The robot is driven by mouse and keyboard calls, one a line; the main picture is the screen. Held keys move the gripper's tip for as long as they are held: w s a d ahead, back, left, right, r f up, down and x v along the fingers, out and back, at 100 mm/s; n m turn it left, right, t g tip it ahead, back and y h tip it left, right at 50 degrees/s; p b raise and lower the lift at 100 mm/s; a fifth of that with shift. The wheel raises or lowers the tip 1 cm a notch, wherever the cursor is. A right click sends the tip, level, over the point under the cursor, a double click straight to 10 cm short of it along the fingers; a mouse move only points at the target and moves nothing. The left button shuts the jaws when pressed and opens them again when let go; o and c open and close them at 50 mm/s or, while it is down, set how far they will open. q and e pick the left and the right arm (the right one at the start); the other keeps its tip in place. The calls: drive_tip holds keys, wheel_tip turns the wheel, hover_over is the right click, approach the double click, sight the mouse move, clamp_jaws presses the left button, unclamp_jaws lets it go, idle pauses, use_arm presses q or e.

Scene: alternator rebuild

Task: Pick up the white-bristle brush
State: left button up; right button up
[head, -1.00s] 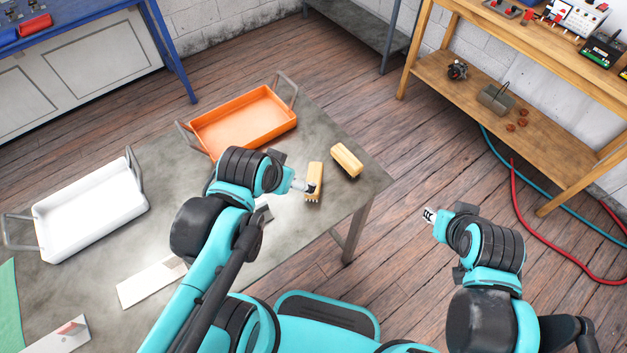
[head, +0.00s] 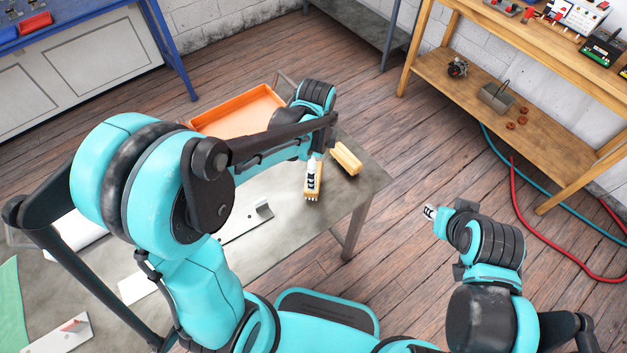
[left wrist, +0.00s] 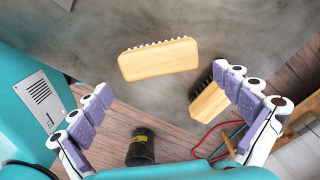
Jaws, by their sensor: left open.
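The white-bristle brush (head: 314,194) lies on its side on the grey table near the right edge, its wooden block partly behind my left gripper (head: 313,172). In the left wrist view its pale wooden block (left wrist: 158,61) lies ahead of the fingertips, with a row of white bristles along the far edge. My left gripper (left wrist: 172,98) is open and empty above the table, its fingers spread wide. A second brush, with black bristles (left wrist: 209,104), lies close to the right finger; its wooden block shows in the head view (head: 346,158). My right gripper (head: 430,212) hangs over the floor, its fingers too small to judge.
An orange tray (head: 238,113) stands at the table's back, partly hidden by my left arm. A white tray (head: 75,233) is mostly hidden at left. A metal bracket (head: 262,211) and a pale plate (head: 135,287) lie on the table (head: 290,250). The table edge is near the brushes.

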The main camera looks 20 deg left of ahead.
use_arm(q)
drive_tip(key=f, duration=0.1)
drive_tip(key=f+b, duration=0.1)
drive_tip(key=f, duration=0.1)
drive_tip(key=f+b, duration=0.1)
drive_tip(key=f, duration=0.1)
drive_tip(key=shift+s+a+f, duration=0.1)
drive_tip(key=shift+a, duration=0.15)
drive_tip(key=c, duration=1)
drive_tip(key=shift+r+p, duration=1.05)
drive_tip(key=shift+r, duration=1.3)
drive_tip(key=s+d+r+p, duration=0.3)
drive_tip(key=d+r, duration=0.3)
drive_tip(key=d, duration=0.5)
drive_tip(key=shift+d+r, duration=0.15)
drive_tip(key=shift+r, duration=0.1)
drive_tip(key=o, duration=0.7)
drive_tip(key=c, duration=0.4)
